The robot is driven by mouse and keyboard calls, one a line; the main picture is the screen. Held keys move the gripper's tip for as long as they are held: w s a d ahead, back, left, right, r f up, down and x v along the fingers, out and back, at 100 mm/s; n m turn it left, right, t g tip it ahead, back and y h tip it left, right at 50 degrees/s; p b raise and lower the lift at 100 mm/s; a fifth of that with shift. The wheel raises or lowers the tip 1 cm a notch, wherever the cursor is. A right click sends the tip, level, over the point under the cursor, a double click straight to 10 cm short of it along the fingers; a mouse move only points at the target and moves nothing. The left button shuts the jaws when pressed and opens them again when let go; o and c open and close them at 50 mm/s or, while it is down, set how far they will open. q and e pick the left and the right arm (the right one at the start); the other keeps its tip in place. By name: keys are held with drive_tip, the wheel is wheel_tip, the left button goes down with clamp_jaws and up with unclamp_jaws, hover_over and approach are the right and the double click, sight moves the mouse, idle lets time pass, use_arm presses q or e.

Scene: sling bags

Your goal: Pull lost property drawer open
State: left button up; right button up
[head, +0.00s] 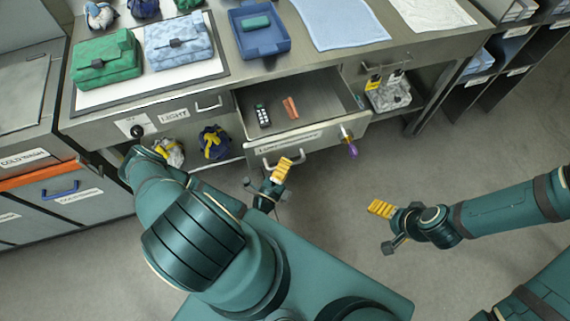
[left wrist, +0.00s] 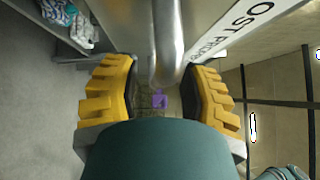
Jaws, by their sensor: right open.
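The lost property drawer (head: 290,138) is pulled well out, and its inside shows in the head view. Its front bears a label, partly readable as "OST PROPER" in the left wrist view (left wrist: 215,42). Its metal bar handle (head: 299,157) is on the front; in the left wrist view the bar (left wrist: 166,50) lies between the two yellow fingers. My left gripper (head: 272,180) is at the handle, its fingers (left wrist: 160,103) apart with gaps on both sides of the bar. My right gripper (head: 386,225) is open and empty over the floor, right of the drawer.
The drawer holds a dark handset (head: 262,116) and a reddish item (head: 291,107). A purple-tipped object (head: 351,148) hangs at its right front corner. The counter above carries a green bag (head: 105,62), a light blue bag (head: 178,42) and a blue tray (head: 276,46). Floor at right is clear.

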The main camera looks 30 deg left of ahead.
use_arm(q)
drive_tip(key=shift+s, duration=0.15)
drive_tip(key=s+f, duration=0.1)
drive_tip(key=s, duration=1)
drive_tip(key=shift+s+d+f, duration=0.3)
drive_tip(key=shift+s+d, duration=0.05)
drive_tip(key=shift+d, duration=0.05)
